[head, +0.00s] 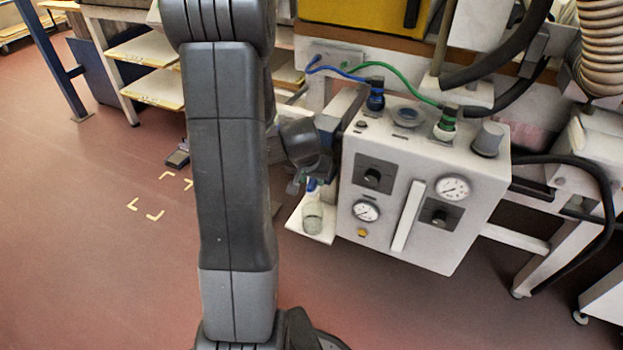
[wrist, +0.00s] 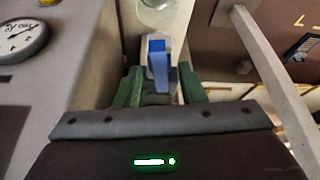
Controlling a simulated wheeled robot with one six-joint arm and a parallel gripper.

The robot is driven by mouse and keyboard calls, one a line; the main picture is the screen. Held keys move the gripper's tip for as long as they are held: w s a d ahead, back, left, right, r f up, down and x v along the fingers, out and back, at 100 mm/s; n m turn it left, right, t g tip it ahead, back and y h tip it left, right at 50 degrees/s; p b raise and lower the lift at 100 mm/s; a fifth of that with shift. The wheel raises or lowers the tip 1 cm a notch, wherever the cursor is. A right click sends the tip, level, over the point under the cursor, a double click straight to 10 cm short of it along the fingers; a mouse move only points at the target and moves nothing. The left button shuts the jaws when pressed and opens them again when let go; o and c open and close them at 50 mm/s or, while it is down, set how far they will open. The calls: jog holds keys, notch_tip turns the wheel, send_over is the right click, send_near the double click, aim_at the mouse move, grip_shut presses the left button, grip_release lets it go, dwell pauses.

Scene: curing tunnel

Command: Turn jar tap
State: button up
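A clear glass jar (head: 312,218) stands on a small white shelf (head: 296,226) at the left side of the grey control box. Above it is a small blue tap (head: 312,184), partly hidden by my wrist. In the wrist view the blue tap (wrist: 158,62) lies between the green fingers of my gripper (wrist: 160,86), with a gap seen on each side. My gripper is open around or just short of the tap; the depth is hard to tell. The jar's round glass (wrist: 158,14) shows at the top edge of the wrist view.
The control box (head: 400,235) with gauges (head: 453,188) and a white bar handle stands close to the right of my wrist. Blue and green hoses run to its top. A pale rail (wrist: 268,70) crosses the wrist view's right side. The floor at left is open.

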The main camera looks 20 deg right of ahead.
grip_shut()
jog(key=p, duration=0.2)
jog(key=shift+r+n+p, duration=0.35)
jog(key=shift+n, duration=0.05)
jog(key=shift+p, duration=1.05)
jog(key=n+p, duration=0.1)
jog(key=p, duration=0.3)
jog(key=n+p, duration=0.1)
jog(key=p, duration=0.4)
jog(key=shift+w+d+r+t+y+p, duration=0.1)
jog(key=shift+w+d+t+y+p, duration=0.1)
jog(key=shift+t+y+p, duration=0.15)
jog(key=p, duration=0.3)
jog(key=shift+n, duration=0.4)
jog(key=shift+s+f+n+y+p, duration=0.1)
jog(key=shift+f+n+y+p, duration=0.25)
jog(key=shift+p, duration=0.4)
